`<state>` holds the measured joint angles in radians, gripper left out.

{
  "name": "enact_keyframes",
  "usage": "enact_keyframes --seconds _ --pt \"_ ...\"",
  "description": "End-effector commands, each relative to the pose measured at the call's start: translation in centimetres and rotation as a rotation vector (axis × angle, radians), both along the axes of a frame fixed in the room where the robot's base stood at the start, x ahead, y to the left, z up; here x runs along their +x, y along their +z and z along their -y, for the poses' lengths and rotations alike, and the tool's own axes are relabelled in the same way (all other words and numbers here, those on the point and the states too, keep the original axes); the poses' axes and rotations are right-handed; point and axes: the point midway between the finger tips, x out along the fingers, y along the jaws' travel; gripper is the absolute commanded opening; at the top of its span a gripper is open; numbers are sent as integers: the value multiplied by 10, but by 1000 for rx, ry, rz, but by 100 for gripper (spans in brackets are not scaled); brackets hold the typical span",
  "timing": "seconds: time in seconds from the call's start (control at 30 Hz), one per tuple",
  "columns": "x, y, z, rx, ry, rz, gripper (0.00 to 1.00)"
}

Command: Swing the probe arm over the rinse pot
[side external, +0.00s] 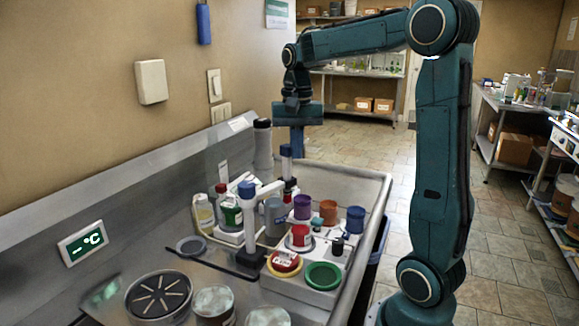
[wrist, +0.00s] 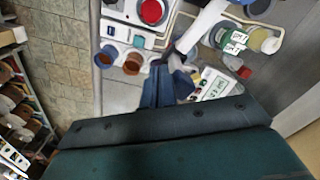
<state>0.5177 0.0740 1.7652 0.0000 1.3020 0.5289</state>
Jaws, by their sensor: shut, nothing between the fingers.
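The probe arm (side external: 266,188) is a white bar running from a white post with a blue cap to an end with an upright blue-topped probe (side external: 286,153). It also shows in the wrist view (wrist: 203,27), leading toward my fingers. My gripper (side external: 298,154) points down, shut and empty, beside the blue-topped probe; whether they touch I cannot tell. In the wrist view its blue fingers (wrist: 160,84) are together and cover part of the arm's end. A grey pot (side external: 273,216) stands below the bar; I cannot tell if it is the rinse pot.
Purple, orange and blue cups, including a blue cup (side external: 355,219), stand on the right. Bottles (side external: 203,211) stand left, and a tall grey cylinder (side external: 263,147) behind. The tray's raised rim (side external: 372,205) bounds the right.

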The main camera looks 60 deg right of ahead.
Motion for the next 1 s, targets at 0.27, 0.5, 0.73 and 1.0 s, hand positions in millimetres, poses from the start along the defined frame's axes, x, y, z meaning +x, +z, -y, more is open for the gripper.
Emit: enact_keyframes --seconds 0.27,0.5,0.73,1.0 --pt "0 0 0 0 0 0 0" --pt "9 -1 4 0 -1 -1 0" --pt "22 0 10 0 -1 0 0" --pt "29 0 13 0 -1 -1 0"
